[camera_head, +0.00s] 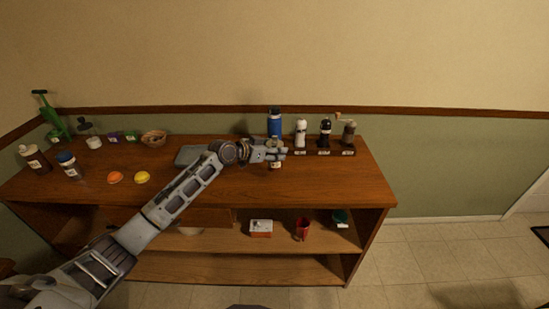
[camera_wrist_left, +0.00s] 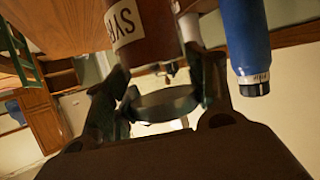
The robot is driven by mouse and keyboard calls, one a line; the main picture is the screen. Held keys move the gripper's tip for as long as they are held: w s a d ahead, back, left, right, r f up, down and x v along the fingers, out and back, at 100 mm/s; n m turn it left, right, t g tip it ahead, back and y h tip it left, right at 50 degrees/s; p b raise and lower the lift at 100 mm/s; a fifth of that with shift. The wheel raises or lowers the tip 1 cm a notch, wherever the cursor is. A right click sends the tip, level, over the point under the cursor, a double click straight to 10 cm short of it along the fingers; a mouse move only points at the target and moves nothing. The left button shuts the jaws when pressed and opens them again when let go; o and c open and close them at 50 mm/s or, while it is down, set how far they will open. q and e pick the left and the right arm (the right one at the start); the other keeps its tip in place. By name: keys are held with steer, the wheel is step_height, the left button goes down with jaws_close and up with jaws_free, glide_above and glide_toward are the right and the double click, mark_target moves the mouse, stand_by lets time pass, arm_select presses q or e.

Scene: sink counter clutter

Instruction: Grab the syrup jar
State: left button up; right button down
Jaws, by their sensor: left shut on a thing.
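The syrup jar (camera_head: 275,166) is a small dark brown jar with a pale label, on the right half of the wooden counter. In the left wrist view the jar (camera_wrist_left: 151,34) fills the upper middle, reddish-brown, its label partly reading "SYR". My left gripper (camera_head: 275,153) reaches in from the left and is shut on the jar's upper part, hiding it in the head view. In the left wrist view the gripper's fingers (camera_wrist_left: 160,85) lie on both sides of the jar. I cannot tell whether the jar touches the counter. My right gripper is out of view.
A blue bottle (camera_head: 274,122) stands just behind the gripper. A white shaker (camera_head: 301,133), a dark mill (camera_head: 325,133) and a hand grinder (camera_head: 348,133) stand to its right. A grey-green flat item (camera_head: 188,156) lies under my forearm. The counter's front right is clear.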

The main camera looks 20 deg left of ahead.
mark_target(276, 138)
arm_select(q)
step_height(276, 138, up, 4)
steer(key=shift+r, duration=0.5)
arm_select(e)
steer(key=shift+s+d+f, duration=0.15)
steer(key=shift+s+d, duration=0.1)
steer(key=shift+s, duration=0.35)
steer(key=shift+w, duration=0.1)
